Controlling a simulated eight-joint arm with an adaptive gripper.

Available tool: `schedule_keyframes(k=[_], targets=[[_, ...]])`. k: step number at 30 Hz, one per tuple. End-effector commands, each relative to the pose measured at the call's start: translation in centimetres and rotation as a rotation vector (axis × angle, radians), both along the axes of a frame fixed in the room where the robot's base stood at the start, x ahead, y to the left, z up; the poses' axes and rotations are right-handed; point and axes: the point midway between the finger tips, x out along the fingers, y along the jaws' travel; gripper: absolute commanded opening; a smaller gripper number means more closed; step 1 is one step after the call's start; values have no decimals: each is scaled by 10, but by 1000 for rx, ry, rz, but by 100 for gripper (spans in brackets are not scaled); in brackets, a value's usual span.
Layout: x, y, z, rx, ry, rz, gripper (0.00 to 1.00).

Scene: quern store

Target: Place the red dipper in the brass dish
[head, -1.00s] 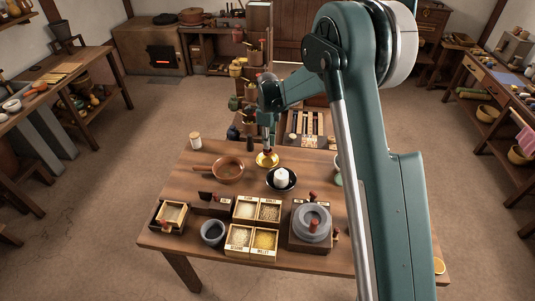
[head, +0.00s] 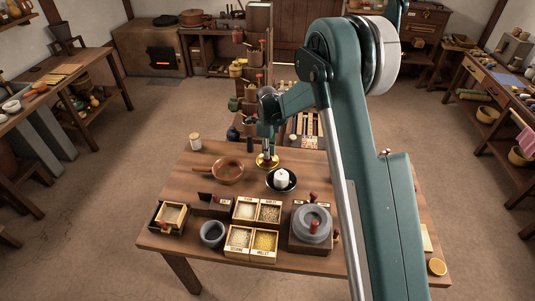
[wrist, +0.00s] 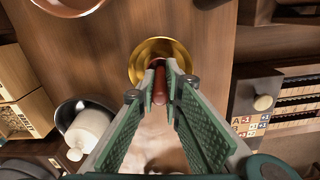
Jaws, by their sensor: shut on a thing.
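The brass dish (head: 263,166) stands near the back edge of the wooden table (head: 180,190) in the head view. It also shows in the wrist view as a round golden bowl (wrist: 145,55). My gripper (head: 267,152) is right over the dish, pointing down. In the wrist view my gripper (wrist: 164,88) is shut on the red dipper (wrist: 160,88), a slim dark red piece between the fingertips. Its far end reaches into the outline of the dish. The fingers hide part of it, and I cannot tell whether it touches the dish.
A brown pan (head: 228,171) stands left of the dish. A black bowl (head: 272,187) holding a white lidded piece stands close in front. Grain boxes (head: 240,243), a grey mortar (head: 212,233) and a stone quern (head: 312,223) fill the front. A shelf tower stands behind.

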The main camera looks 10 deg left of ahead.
Motion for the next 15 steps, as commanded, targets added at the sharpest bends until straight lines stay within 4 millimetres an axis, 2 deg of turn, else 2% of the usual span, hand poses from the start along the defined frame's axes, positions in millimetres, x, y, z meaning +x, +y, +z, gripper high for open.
schedule_keyframes(k=[14, 15], targets=[[0, 0, -5, 0, 0, 0, 1], [0, 0, -5, 0, 0, 0, 12]])
